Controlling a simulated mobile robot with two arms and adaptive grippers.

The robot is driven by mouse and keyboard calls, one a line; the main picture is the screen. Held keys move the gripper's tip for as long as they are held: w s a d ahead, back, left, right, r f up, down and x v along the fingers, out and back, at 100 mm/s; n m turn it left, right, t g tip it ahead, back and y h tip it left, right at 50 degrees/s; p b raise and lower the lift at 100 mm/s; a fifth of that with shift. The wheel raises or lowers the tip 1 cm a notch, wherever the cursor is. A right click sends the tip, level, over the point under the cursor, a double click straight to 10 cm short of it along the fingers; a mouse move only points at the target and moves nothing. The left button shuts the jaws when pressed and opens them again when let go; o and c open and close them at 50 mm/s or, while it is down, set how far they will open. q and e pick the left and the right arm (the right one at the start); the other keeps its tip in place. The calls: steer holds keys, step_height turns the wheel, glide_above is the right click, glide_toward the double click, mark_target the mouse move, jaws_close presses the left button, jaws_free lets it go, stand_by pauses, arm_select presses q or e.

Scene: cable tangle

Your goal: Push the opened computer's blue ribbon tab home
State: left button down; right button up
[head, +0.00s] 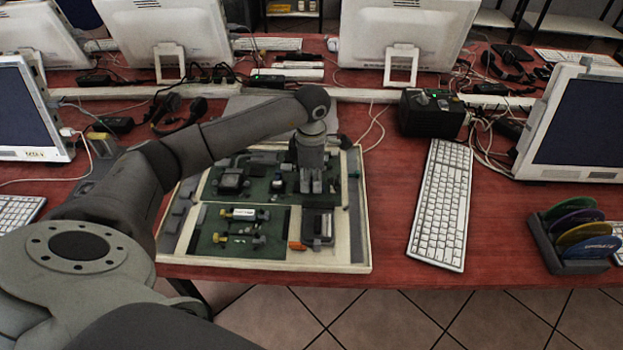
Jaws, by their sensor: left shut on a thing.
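The opened computer (364,235) is a flat cream-rimmed case on the red table, with green boards and dark parts inside. My left gripper (313,188) points down over the upper right part of its green board. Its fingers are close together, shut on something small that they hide. I cannot make out the blue ribbon tab; the fingers and wrist cover that spot. An orange piece (297,246) and a dark square module (318,228) sit lower in the case, below the gripper. My right gripper is not in view.
A white keyboard (441,205) lies right of the case. A rack of coloured discs (577,240) stands at the right edge. A black box (432,113), cables and several monitors stand behind. The red table is bare between case and keyboard.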

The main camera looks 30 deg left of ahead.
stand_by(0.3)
arm_select(q)
steer(key=shift+w+d+b, duration=0.4)
steer(key=shift+w+d, duration=0.05)
steer(key=shift+d, duration=0.2)
steer(key=c, duration=1.4)
jaws_free()
steer(key=shift+o, duration=0.2)
steer(key=shift+d, duration=0.1)
step_height(320, 180, up, 12)
